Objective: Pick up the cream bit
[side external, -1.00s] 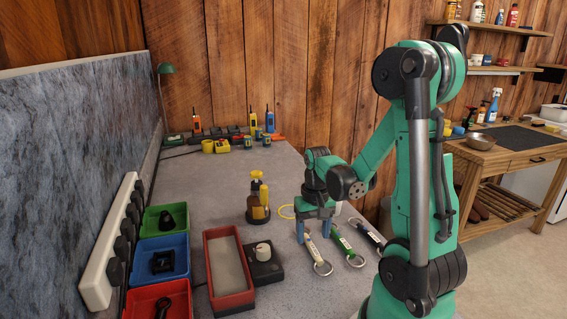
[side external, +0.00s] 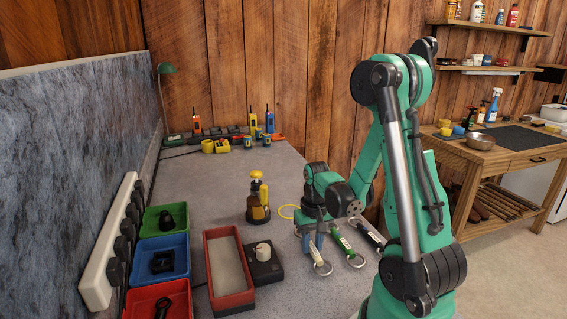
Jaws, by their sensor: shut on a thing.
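The cream bit (side external: 316,254) is the leftmost of three similar bits on the grey bench, with a metal ring at its near end. My gripper (side external: 311,244) points down over its far part, with the blue-grey fingers closed on it. The fingers and wrist hide the far end of the bit. I cannot see a clear gap between the bit and the bench. Just to its right lie a green bit (side external: 341,239) and a dark bit (side external: 370,234), each with a ring.
A black box with a white knob (side external: 263,252) and a red tray (side external: 229,272) stand to the left. Green, blue and red bins line the left side. The bench middle is mostly clear.

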